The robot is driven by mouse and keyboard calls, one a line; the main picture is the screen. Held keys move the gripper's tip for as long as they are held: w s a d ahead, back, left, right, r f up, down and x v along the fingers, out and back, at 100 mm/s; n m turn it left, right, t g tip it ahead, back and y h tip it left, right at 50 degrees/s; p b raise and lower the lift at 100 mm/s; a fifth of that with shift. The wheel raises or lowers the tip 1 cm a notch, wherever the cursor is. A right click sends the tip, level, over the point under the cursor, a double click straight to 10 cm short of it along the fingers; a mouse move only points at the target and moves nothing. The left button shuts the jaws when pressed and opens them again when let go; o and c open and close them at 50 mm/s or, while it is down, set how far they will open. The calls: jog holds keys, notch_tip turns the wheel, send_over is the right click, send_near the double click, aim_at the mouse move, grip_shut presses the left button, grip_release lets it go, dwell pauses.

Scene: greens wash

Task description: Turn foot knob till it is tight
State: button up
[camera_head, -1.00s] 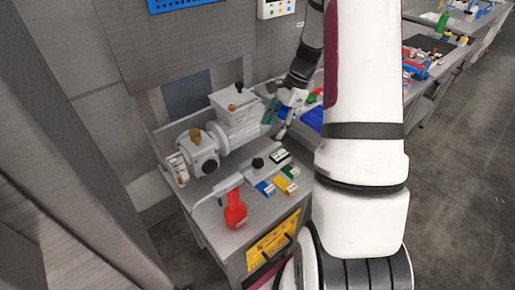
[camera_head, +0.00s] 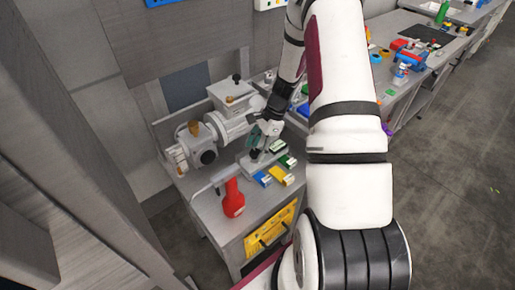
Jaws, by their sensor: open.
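A grey motor-like machine (camera_head: 235,122) stands on the grey workbench (camera_head: 205,205), with brown parts on it and a black knob (camera_head: 237,78) on top. A low dark knob (camera_head: 254,155), which looks like the foot knob, sits on a plate at the machine's front right. My gripper (camera_head: 257,145) points down right over this low knob, its fingers open. The fingers partly hide the knob. I cannot tell whether they touch it or stand around it.
A red bottle-shaped thing (camera_head: 233,198) stands at the bench front, beside a bent grey bar (camera_head: 209,185). Green, blue and yellow blocks (camera_head: 276,174) lie right of the knob. A yellow panel (camera_head: 269,232) is on the bench front. More benches with items stand at the right.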

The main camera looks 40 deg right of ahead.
jog(key=shift+a+f, duration=0.1)
jog(key=shift+f, duration=0.15)
jog(key=c, duration=1.2)
jog(key=shift+o, duration=0.2)
jog(key=shift+w+f+n+b, duration=0.1)
jog(key=shift+w+n+b, duration=0.1)
jog(key=shift+n+b, duration=0.3)
jog(key=shift+s+n+g, duration=0.1)
jog(key=shift+n+g, duration=0.4)
jog(key=shift+n, duration=0.3)
jog(key=o, duration=1.2)
jog(key=shift+c, duration=0.2)
